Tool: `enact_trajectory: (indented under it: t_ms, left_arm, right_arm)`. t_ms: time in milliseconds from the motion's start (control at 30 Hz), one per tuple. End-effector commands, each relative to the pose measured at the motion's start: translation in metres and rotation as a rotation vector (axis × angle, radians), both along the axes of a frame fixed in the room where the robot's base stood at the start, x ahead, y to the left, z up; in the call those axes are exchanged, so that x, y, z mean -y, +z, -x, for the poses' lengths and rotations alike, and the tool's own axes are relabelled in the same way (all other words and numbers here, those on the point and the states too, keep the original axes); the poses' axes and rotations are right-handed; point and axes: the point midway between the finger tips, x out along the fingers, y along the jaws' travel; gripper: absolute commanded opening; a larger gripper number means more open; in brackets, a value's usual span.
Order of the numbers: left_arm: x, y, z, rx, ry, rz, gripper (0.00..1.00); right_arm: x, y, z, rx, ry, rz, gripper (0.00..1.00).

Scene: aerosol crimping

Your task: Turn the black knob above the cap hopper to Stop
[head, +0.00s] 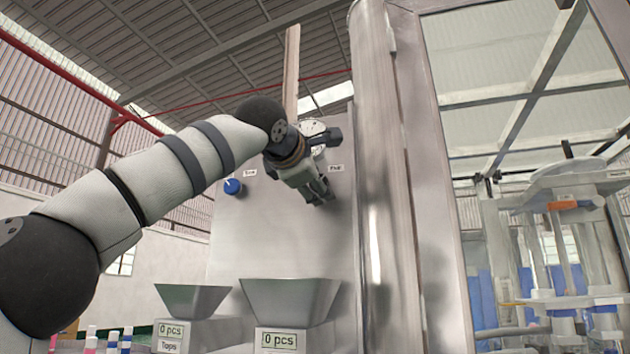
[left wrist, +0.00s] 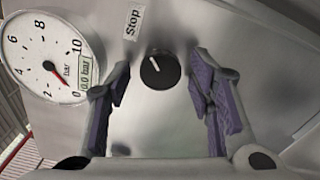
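The black knob (left wrist: 160,70) is on a grey metal panel in the left wrist view. Its white mark points to the upper left, roughly toward the "Stop" label (left wrist: 133,20). My left gripper (left wrist: 163,95) is open, with one finger on each side of the knob and a gap to it on both sides. In the head view my left gripper (head: 318,196) is in front of the panel, above the hoppers, and hides the knob. The cap hopper (head: 290,300) is a grey funnel with a "0 pcs" display below it. My right gripper is not in view.
A round pressure gauge (left wrist: 50,58) reading about 0 bar is beside the knob. A blue knob (head: 233,187) is on the panel's left. A second hopper (head: 192,300) stands left of the first. A metal column (head: 385,180) and glazed machine frame are on the right.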

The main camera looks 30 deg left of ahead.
Motion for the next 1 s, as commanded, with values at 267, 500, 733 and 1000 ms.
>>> enact_trajectory:
  t_ms: [267,500,733,1000]
  left_arm:
    - [0.001,0.0,0.001,0.0,-0.001,0.001,0.51]
    - [0.011,0.002,0.048,0.005,-0.003,-0.002,0.51]
    - [0.024,0.0,0.1,0.001,-0.002,0.001,0.51]
    - [0.028,0.0,0.117,0.0,0.001,0.001,0.51]
  right_arm:
    - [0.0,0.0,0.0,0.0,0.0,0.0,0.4]
    - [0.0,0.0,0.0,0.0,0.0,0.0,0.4]
    - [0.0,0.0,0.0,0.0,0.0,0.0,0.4]
    - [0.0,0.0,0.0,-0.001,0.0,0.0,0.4]
